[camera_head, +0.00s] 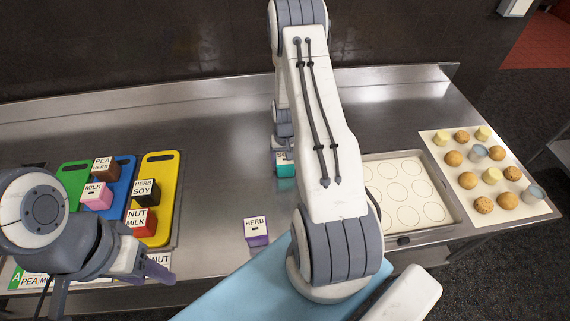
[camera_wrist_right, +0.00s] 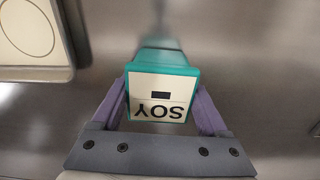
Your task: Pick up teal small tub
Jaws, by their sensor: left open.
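The teal small tub (camera_wrist_right: 162,92) has a white lid marked SOY and fills the middle of the right wrist view. In the head view the tub (camera_head: 286,168) stands on the steel counter, partly hidden behind my right arm. My right gripper (camera_wrist_right: 162,98) has one purple finger against each side of the tub, with no clear gap, so it looks shut on it. My left gripper (camera_head: 112,285) is open and empty at the lower left, by the coloured boards.
A purple HERB tub (camera_head: 256,231) stands alone on the counter, front centre. Several labelled tubs stand on green, blue and yellow boards (camera_head: 160,170) at left. A tray with printed circles (camera_head: 455,205) and a sheet of baked pieces (camera_head: 535,207) lie at right. The counter behind is clear.

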